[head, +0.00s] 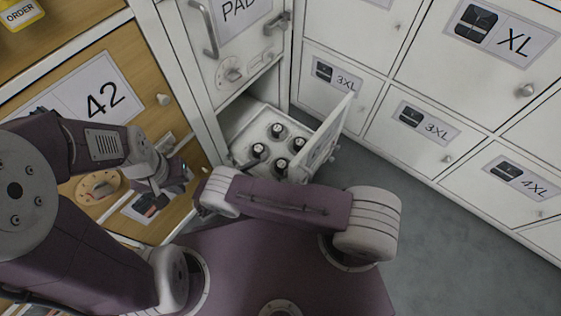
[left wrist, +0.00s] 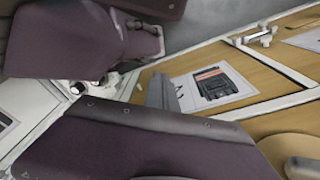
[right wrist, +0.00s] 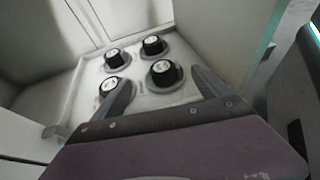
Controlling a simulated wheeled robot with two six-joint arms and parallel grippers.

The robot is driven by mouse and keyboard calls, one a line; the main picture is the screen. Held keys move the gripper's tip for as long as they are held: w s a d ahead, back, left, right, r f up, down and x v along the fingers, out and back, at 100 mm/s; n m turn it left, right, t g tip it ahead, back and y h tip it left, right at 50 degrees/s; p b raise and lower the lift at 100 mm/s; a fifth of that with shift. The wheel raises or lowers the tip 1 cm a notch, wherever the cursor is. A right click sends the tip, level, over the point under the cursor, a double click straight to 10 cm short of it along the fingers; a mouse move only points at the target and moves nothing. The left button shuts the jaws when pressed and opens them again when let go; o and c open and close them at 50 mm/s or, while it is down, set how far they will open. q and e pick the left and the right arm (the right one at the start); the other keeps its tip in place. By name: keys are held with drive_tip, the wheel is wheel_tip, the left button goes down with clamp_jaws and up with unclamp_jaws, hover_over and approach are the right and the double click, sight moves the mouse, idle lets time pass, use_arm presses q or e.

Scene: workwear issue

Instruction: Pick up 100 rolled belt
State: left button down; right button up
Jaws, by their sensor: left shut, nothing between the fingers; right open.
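Several rolled belts, dark with pale labelled tops, stand in the open white compartment. In the head view they include a left belt (head: 259,150), a back belt (head: 277,130) and a right belt (head: 296,145). The labels are too small to read surely, so I cannot tell which is 100. My right gripper (right wrist: 163,79) is open; in the right wrist view its fingers are on either side of the near right belt (right wrist: 164,73), apart from each other. A near left belt (right wrist: 110,88) is beside the left finger. My left gripper (left wrist: 163,90) is shut and empty by the wooden drawers.
The compartment's white door (head: 325,137) stands open on the right. A wooden drawer labelled 42 (head: 100,97) is on the left. Grey floor (head: 440,225) is clear at the lower right.

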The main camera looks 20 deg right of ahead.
sight(280, 165)
drive_tip(key=b+x, duration=0.1)
drive_tip(key=x, duration=0.2)
drive_tip(key=shift+s+f, duration=0.2)
drive_tip(key=shift+d, duration=0.1)
drive_tip(key=b+x, duration=0.3)
drive_tip(key=x, duration=0.1)
drive_tip(key=shift+w+d+f+b, duration=0.1)
drive_tip(key=shift+d+f+b, duration=0.1)
drive_tip(key=shift+f+b, duration=0.1)
drive_tip(key=shift+w+d, duration=0.15)
drive_tip(key=shift+d, duration=0.1)
drive_tip(key=shift+r, duration=0.1)
drive_tip(key=c, duration=1.6)
wheel_tip(280, 165, up, 10)
drive_tip(key=p, duration=0.8)
